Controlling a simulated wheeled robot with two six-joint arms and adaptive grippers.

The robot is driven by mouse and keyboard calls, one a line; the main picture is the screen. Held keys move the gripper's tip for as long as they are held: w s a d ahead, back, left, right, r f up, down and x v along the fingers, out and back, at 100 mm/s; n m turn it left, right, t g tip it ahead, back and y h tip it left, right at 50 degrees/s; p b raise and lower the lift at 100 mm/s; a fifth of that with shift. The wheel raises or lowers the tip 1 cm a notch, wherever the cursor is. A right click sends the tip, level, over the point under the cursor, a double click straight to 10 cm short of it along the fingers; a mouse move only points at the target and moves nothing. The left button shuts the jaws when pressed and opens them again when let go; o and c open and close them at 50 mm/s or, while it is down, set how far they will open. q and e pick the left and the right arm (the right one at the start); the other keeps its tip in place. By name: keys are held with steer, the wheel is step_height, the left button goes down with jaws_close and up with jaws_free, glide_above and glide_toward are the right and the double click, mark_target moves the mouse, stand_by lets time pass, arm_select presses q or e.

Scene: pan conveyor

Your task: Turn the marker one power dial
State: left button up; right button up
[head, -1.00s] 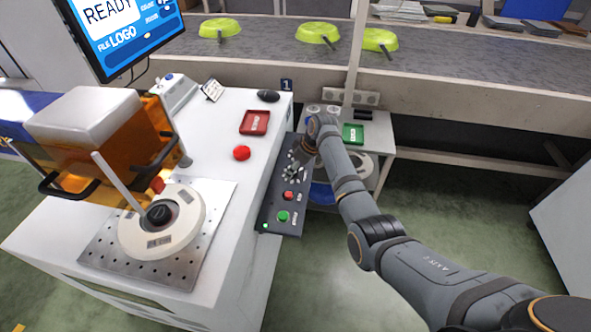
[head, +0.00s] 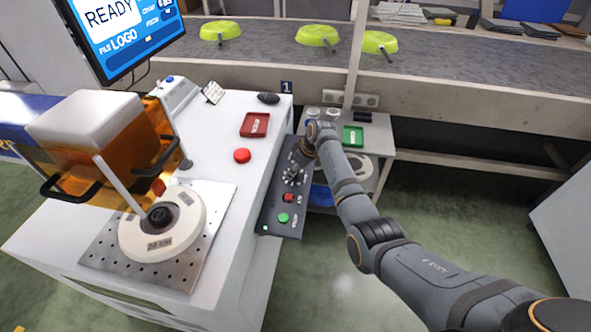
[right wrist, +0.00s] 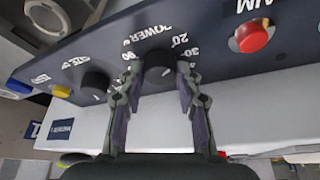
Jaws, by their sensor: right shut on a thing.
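The marker's control panel (head: 283,222) is a dark strip on the right side of the white machine, beside the "1" sign. The power dial (right wrist: 158,71) is a black knob with a white pointer mark, under the word POWER in the right wrist view. My right gripper (right wrist: 160,82) has its two fingers on either side of that dial and is shut on it. My left gripper is not in view.
A second black knob (right wrist: 95,86) sits beside the dial, with a yellow button (right wrist: 62,91) beyond it. A red button (right wrist: 251,37) is on the other side. The panel also has a green button (head: 283,217). Green pans (head: 316,36) lie on the conveyor (head: 270,55).

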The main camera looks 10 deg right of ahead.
steer(key=m+p, duration=0.1)
steer(key=p, duration=0.1)
steer(key=m+h+p, duration=0.1)
steer(key=p, duration=0.1)
steer(key=m+p, duration=0.1)
steer(key=m, duration=0.1)
steer(key=shift+s+a+r+t+p, duration=0.15)
steer(key=shift+r+t+p, duration=0.1)
steer(key=shift+t+p, duration=0.15)
steer(key=shift+m+h+p, duration=0.5)
steer(key=shift+m+p, duration=0.1)
steer(key=shift+m, duration=0.4)
steer(key=shift+a+f+m+h+p, duration=0.15)
steer(key=shift+m+h+p, duration=0.2)
steer(key=shift+m, duration=0.55)
steer(key=shift+f+m+t+h, duration=0.1)
steer(key=shift+m+t+h, duration=0.25)
steer(key=shift+m, duration=0.55)
steer(key=shift+m+h+b, duration=0.75)
steer(key=shift+m+h, duration=0.05)
steer(key=shift+m, duration=1.3)
steer(key=o, duration=1.1)
steer(key=shift+o, duration=0.2)
